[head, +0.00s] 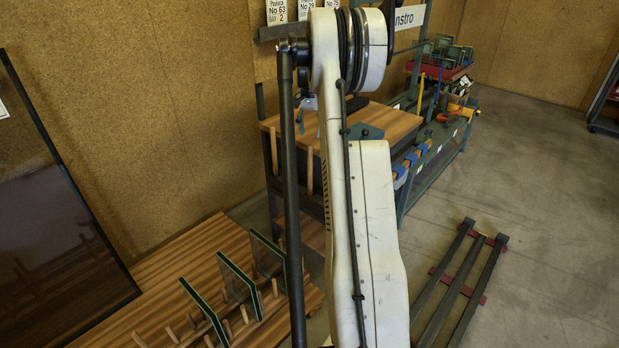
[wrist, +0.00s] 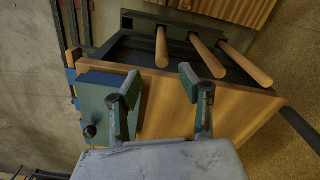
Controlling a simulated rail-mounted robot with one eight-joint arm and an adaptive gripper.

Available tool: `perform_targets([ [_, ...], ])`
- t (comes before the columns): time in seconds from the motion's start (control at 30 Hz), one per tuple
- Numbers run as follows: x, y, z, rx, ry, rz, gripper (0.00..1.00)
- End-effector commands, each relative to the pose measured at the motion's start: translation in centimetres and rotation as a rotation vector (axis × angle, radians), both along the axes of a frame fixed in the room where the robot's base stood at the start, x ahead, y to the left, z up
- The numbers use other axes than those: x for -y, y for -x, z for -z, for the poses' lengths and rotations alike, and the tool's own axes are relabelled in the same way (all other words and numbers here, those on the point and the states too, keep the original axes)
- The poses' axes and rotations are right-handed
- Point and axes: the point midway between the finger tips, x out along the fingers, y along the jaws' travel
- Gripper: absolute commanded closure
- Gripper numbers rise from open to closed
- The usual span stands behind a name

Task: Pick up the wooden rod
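Three light wooden rods show in the wrist view: a left one (wrist: 161,46), a middle one (wrist: 207,56) and a right one (wrist: 246,64). They stick out from a dark recess in a wooden-edged shelf unit, their ends toward the camera. My gripper (wrist: 160,77) is open and empty, with a green pad on each finger. The left rod's end appears between and just beyond the fingertips in the picture; I see no contact. In the head view, wooden rods (head: 325,172) stand by the shelf, partly hidden by my arm.
In the head view, a wooden rack holds glass panes (head: 238,284) at lower left, and a dark metal frame (head: 455,285) lies on the floor.

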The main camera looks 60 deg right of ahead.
Motion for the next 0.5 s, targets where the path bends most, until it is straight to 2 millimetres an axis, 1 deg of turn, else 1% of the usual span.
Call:
perform_targets([
  [0.03,0.5,0.2,0.3,-0.003,-0.002,0.009,0.61],
  [0.17,0.8,0.4,1.3,-0.005,-0.006,0.016,0.61],
  [0.27,0.8,0.4,2.8,-0.004,-0.006,0.016,0.61],
  [0.5,0.8,0.3,7.1,-0.004,-0.006,0.015,0.61],
])
